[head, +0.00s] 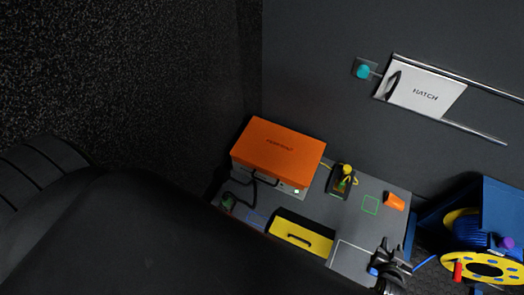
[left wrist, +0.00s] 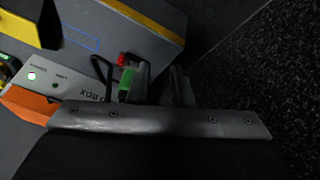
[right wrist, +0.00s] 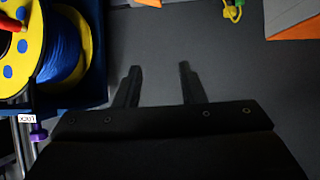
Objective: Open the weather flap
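No part is readably labelled as the weather flap. The yellow panel with a black handle (head: 302,235) lies at the bench's front and looks shut. The orange housing (head: 278,148) stands behind it, over a pale labelled face that shows in the left wrist view (left wrist: 60,78). My left gripper (left wrist: 162,85) is open, its fingers close to a green and red plug (left wrist: 126,84) on a black cable; contact is unclear. In the head view the left gripper is hidden by my arm. My right gripper (head: 389,262) is open and empty at the bench's right front; it also shows in the right wrist view (right wrist: 158,88).
A blue cable reel with yellow flanges (head: 480,250) stands right of the bench. A yellow-topped device (head: 343,180) and an orange block (head: 394,200) sit on the bench (head: 350,210). A white sliding hatch (head: 425,92) and a teal knob (head: 363,71) are on the wall.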

